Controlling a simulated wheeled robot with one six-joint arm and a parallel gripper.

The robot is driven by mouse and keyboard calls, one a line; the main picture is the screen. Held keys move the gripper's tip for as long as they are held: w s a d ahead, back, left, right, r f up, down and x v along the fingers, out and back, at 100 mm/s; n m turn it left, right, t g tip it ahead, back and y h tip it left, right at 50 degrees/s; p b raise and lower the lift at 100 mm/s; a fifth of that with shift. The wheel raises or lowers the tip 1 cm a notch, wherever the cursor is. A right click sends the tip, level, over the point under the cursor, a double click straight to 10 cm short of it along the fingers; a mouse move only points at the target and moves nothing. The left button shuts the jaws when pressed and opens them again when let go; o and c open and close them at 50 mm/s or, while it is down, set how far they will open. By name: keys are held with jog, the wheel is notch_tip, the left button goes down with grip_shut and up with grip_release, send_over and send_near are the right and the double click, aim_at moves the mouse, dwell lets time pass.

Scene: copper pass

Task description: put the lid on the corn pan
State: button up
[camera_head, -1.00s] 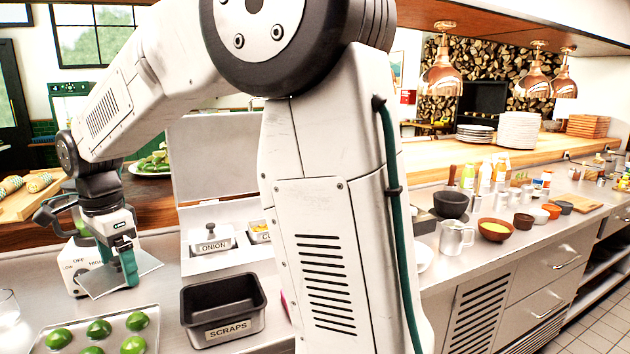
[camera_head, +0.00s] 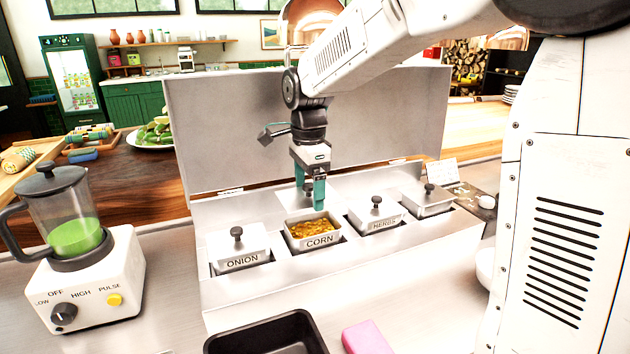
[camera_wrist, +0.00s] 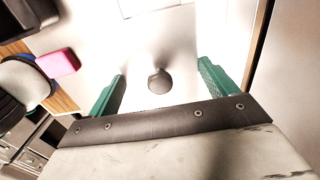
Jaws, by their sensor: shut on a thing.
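My gripper (camera_head: 312,192) points down above the pan's back edge. It is shut on the metal lid (camera_head: 332,198) by its dark knob, and the lid shows pale behind the green fingers. In the wrist view the round knob (camera_wrist: 159,81) lies between the two fingers of my gripper (camera_wrist: 162,82). The lid's edges are hard to tell there from the bright steel.
A raised steel panel (camera_head: 240,130) stands behind. A blender (camera_head: 85,275), black bin (camera_head: 265,335) and pink block (camera_head: 370,338) are nearer.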

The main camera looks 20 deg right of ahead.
jog(key=f, duration=0.1)
jog(key=d+f, duration=0.1)
jog(key=f, duration=0.1)
jog(key=shift+f, duration=1.65)
jog(key=shift+s+a+f, duration=0.1)
jog(key=shift+f, duration=0.1)
dwell(0.6)
jog(key=o, duration=0.9)
jog(key=shift+c, duration=0.2)
jog(key=shift+r, duration=3.5)
